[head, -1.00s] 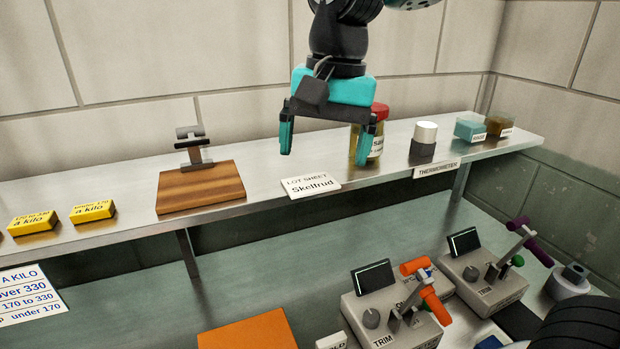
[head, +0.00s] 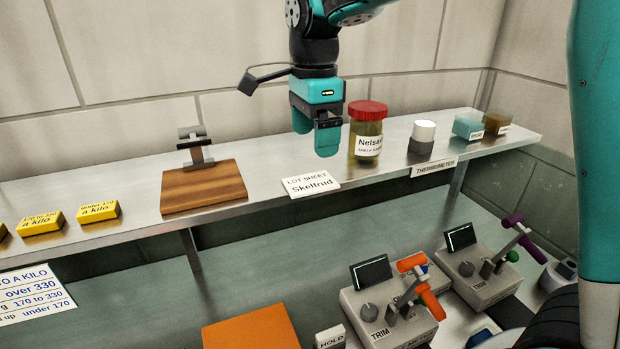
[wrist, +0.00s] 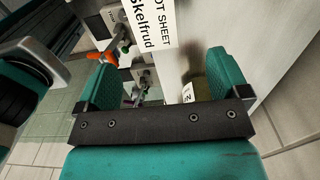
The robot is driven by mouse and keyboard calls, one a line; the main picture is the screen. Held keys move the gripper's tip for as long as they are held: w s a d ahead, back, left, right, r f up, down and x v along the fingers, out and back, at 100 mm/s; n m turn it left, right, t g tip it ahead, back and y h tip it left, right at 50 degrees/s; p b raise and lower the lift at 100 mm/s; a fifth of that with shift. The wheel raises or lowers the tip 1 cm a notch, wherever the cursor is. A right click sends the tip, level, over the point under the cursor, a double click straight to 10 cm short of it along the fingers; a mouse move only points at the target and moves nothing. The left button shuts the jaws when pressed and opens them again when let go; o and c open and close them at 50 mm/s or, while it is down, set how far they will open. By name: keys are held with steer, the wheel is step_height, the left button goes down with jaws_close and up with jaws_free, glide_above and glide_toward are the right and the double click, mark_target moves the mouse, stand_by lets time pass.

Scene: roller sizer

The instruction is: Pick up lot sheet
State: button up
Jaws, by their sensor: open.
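The lot sheet (head: 311,184) is a white card lettered "LOT SHEET Skelfrud". It lies at the front edge of the metal shelf, between the wooden block and the red-lidded jar. My gripper (head: 314,140) is open and empty above the shelf, over and slightly behind the card and apart from it. In the wrist view the lot sheet (wrist: 150,30) shows at the top, beyond the space between the open fingers (wrist: 160,85) and partly cut off by the frame edge.
The jar (head: 367,130) stands just right of my gripper. The wooden block with a stand (head: 203,188) is to the left. A thermometer label (head: 434,168), a white-topped cylinder (head: 423,137) and small tubs are further right. Lever boxes (head: 390,305) stand on the bench below.

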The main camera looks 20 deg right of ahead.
mark_target(313, 181)
steer(key=shift+f, duration=0.95)
steer(key=shift+s+a+f+p, duration=0.15)
steer(key=shift+f+p, duration=0.25)
steer(key=shift+f, duration=0.5)
steer(key=shift+s+f+p, duration=0.15)
steer(key=shift+f+p, duration=0.25)
steer(key=shift+f, duration=0.55)
steer(key=shift+s+a+f+p, duration=0.15)
steer(key=shift+f+p, duration=0.25)
steer(key=shift+f, duration=0.5)
steer(key=c, duration=1)
